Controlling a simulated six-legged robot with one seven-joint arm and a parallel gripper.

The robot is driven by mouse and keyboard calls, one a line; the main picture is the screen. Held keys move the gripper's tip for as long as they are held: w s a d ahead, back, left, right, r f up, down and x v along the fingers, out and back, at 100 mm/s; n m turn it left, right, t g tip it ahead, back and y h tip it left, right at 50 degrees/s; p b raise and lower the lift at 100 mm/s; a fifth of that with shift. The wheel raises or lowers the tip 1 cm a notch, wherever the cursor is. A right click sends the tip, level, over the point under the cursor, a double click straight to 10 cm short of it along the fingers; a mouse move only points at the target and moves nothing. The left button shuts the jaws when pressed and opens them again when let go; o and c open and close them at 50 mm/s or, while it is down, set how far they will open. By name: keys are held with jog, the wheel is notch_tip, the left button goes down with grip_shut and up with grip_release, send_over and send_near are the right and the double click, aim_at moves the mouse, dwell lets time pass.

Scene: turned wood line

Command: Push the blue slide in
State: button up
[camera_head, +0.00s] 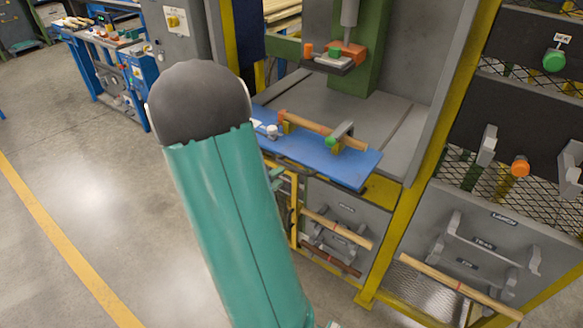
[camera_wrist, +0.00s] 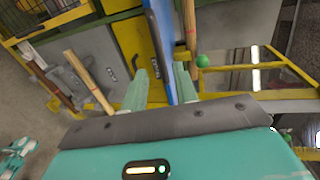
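The blue slide (camera_head: 345,170) is a flat board sticking out of the front of the press machine, below its tool. A wooden rod (camera_head: 310,123) lies along it, with a grey clamp and a green knob (camera_head: 330,141). In the wrist view the blue slide (camera_wrist: 161,45) shows nearly edge-on. My gripper (camera_wrist: 161,78) has its two pale green fingers apart, with the slide's edge in view between them. The right finger looks close to the slide, with a gap at the left one. I cannot tell whether either touches. In the head view my teal arm hides the slide's left end and most of the gripper.
Below the slide, grey panels hold wooden rods on brackets (camera_head: 338,229). A yellow post (camera_head: 420,190) stands right of the press, beside a rack with an orange knob (camera_head: 520,166). A blue workbench (camera_head: 108,60) stands back left. The floor at left is clear.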

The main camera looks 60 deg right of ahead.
aim_at(291, 168)
jog(key=x, duration=0.8)
jog(key=shift+d, duration=0.1)
grip_shut()
